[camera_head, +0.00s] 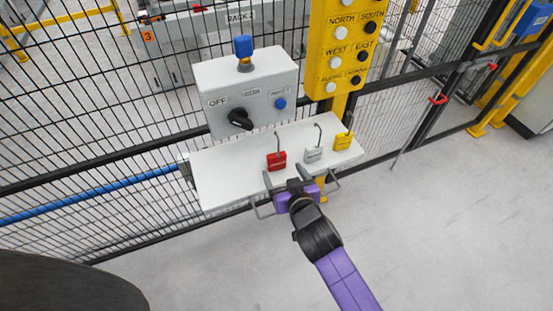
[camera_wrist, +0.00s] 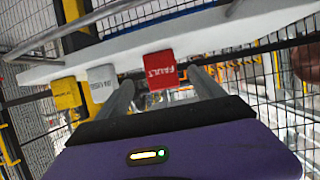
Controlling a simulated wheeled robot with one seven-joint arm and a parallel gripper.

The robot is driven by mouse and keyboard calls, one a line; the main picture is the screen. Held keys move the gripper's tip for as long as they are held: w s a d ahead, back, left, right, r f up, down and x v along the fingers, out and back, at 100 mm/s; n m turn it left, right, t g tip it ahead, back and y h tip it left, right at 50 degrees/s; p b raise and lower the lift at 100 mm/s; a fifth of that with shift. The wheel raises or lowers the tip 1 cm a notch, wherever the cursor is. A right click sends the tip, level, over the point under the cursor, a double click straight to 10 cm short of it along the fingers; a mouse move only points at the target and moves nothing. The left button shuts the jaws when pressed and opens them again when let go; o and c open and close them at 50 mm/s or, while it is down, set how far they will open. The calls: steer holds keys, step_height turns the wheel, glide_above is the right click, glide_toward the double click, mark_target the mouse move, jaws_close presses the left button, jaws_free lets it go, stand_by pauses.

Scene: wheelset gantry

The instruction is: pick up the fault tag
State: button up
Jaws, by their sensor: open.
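The red fault tag (camera_head: 276,163) stands on the white shelf with a thin hook rising from it. In the wrist view the fault tag (camera_wrist: 160,70) shows its "FAULT" lettering and appears ahead of the fingers, in the gap between them and nearer the right one. My gripper (camera_head: 298,181) is at the shelf's front edge, just in front of the red tag and a little to its right. The gripper (camera_wrist: 163,93) is open and nothing is held in it.
A grey-white tag (camera_head: 313,154) and a yellow tag (camera_head: 343,141) stand right of the red one on the shelf (camera_head: 225,170). A switch box (camera_head: 245,88) is behind the shelf, with a yellow button panel (camera_head: 345,45) beside it. Mesh fencing runs behind; open floor lies in front.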

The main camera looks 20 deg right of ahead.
mark_target(278, 164)
steer(key=shift+p+x, duration=0.55)
steer(key=shift+x, duration=2.85)
steer(key=shift+a, duration=0.1)
steer(key=c, duration=1.5)
